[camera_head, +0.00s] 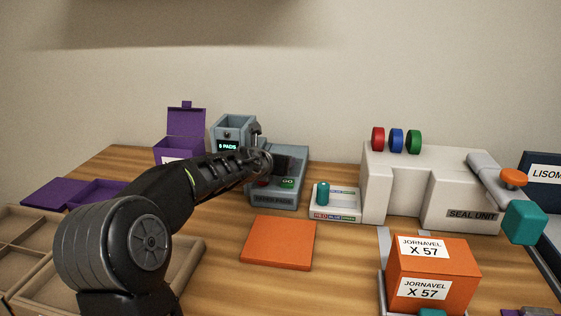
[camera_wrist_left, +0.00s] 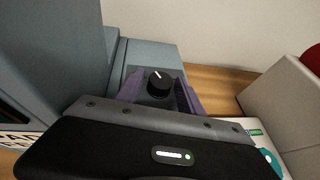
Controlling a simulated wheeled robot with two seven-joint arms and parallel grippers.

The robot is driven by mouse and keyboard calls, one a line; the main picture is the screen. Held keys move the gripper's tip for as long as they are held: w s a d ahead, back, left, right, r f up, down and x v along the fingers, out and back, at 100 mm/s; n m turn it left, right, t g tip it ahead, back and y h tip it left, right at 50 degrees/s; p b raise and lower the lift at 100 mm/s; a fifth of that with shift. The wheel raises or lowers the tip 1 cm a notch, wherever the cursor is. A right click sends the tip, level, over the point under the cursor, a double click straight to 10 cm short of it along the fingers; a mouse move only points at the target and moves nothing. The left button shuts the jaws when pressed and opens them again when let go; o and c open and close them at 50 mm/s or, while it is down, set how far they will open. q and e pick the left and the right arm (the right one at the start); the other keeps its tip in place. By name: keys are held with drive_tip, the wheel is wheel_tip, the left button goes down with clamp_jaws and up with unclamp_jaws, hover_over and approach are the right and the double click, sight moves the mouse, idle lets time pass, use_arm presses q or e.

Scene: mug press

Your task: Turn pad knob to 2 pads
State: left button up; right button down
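The blue-grey pad dispenser (camera_head: 234,126) stands at the back of the table. Its small display (camera_head: 228,146) ends in "PADS"; the digit looks like 8 but is tiny. In the left wrist view the black pad knob (camera_wrist_left: 160,82) carries a white pointer line tilted up and left. My left gripper (camera_wrist_left: 160,88) has its purple fingers apart, one on each side of the knob; I cannot tell whether they touch it. In the head view my left gripper (camera_head: 268,163) reaches to the dispenser and hides the knob. My right gripper is not in view.
A lidded purple box (camera_head: 181,135) stands left of the dispenser. A small base with a teal peg (camera_head: 322,194), the white seal unit (camera_head: 400,180) and an orange JORNAVEL box (camera_head: 435,266) are to the right. An orange square (camera_head: 278,242) lies in front.

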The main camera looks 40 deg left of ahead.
use_arm(q)
drive_tip(key=shift+o, duration=0.7)
drive_tip(key=shift+d, duration=0.1)
drive_tip(key=shift+s+r, duration=0.1)
drive_tip(key=shift+s, duration=0.25)
drive_tip(key=v, duration=0.7)
